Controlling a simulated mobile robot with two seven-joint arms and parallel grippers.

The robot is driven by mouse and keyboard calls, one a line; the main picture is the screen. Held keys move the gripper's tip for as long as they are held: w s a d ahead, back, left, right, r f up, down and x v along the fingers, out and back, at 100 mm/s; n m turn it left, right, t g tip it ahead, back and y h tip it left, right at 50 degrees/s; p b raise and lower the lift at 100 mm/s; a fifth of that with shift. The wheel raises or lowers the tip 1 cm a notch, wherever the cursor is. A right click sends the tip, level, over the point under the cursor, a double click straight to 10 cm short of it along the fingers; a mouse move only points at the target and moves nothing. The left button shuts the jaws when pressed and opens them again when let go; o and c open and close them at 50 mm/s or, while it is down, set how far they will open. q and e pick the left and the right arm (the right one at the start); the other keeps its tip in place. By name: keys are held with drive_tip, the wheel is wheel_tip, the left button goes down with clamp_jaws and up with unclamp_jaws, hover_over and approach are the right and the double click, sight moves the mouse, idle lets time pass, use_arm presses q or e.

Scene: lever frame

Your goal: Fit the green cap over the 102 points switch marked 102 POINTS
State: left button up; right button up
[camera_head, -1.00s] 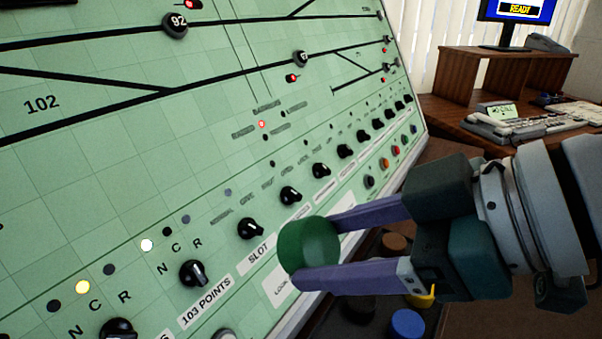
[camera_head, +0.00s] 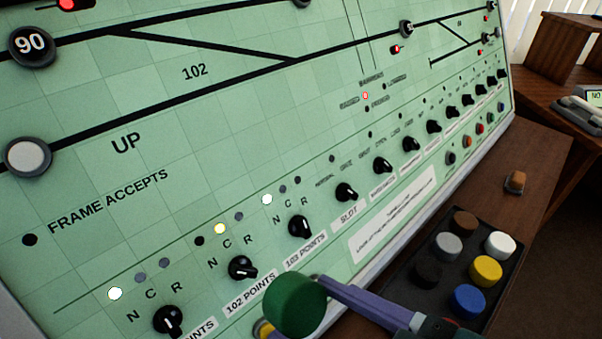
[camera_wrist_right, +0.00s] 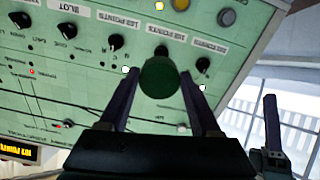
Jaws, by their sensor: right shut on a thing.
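The 102 points switch (camera_head: 241,268) is a black knob on the sloping green panel, just above its label 102 POINTS (camera_head: 250,295). The green cap (camera_head: 295,305) is round and stands in front of the panel, to the lower right of that switch, overlapping the label's end. My right gripper (camera_head: 318,303) is shut on the cap, apart from the switch. In the right wrist view the cap (camera_wrist_right: 160,78) sits between the fingers, below the knob (camera_wrist_right: 161,50) in the picture. A dark finger there (camera_wrist_right: 271,122) looks like my left gripper; its opening cannot be told.
Neighbouring knobs stand close by: the 103 points switch (camera_head: 300,226) and another knob (camera_head: 168,320) at lower left. A yellow button (camera_head: 262,330) shows partly behind the cap. A dark tray (camera_head: 425,303) of coloured caps lies right; a brown cap (camera_head: 515,182) stands beyond.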

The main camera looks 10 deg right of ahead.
sight(250, 277)
drive_tip(key=shift+a+f, duration=0.15)
drive_tip(key=shift+a, duration=0.05)
drive_tip(key=shift+b+x, duration=2.55)
drive_tip(key=shift+x, duration=1)
drive_tip(key=shift+b+x, duration=0.35)
drive_tip(key=shift+x, duration=0.7)
drive_tip(key=o, duration=1.4)
